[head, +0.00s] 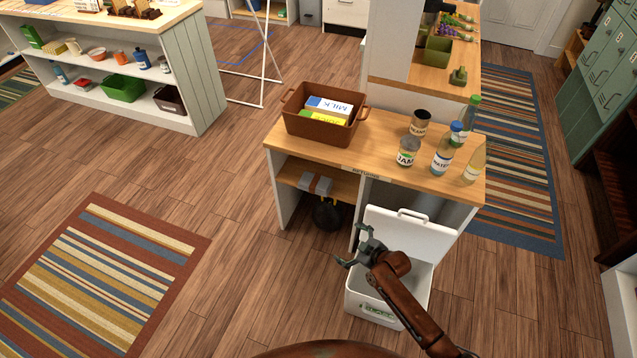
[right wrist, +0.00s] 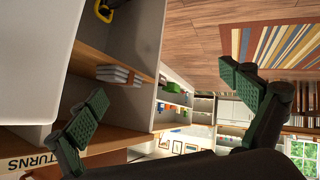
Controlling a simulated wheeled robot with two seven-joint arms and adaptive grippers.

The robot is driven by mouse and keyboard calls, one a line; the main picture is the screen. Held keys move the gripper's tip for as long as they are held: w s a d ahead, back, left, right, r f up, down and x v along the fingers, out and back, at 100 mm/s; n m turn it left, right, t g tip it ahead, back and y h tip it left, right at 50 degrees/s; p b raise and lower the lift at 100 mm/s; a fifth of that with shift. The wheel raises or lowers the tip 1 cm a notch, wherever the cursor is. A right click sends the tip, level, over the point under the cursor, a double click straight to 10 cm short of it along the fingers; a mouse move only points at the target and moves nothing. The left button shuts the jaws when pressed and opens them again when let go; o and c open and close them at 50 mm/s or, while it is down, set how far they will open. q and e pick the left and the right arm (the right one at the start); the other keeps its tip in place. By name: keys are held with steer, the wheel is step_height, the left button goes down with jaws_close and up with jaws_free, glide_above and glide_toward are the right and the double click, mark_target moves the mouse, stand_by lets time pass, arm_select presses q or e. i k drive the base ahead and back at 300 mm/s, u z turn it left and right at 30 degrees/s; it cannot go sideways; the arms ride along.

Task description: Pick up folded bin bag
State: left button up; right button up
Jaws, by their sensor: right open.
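A grey folded bundle (head: 316,184), which looks like the folded bin bag, lies on the middle shelf of the wooden-topped unit, left of the divider. It also shows in the right wrist view as grey folded layers (right wrist: 118,75) on the shelf board, beyond one finger. My right gripper (head: 352,247) is open and empty, in front of the unit and lower right of the bundle, apart from it. Its two green fingers stand wide apart in the right wrist view (right wrist: 166,105). My left gripper is in neither view.
A white bin (head: 365,305) with its lid (head: 410,232) raised stands beneath my right arm. A black rounded object (head: 328,215) sits below the shelf. A brown crate (head: 320,128) with cartons, jars and bottles stand on the counter.

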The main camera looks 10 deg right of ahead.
mark_target(317, 184)
steer(key=i, duration=0.95)
steer(key=u, duration=0.05)
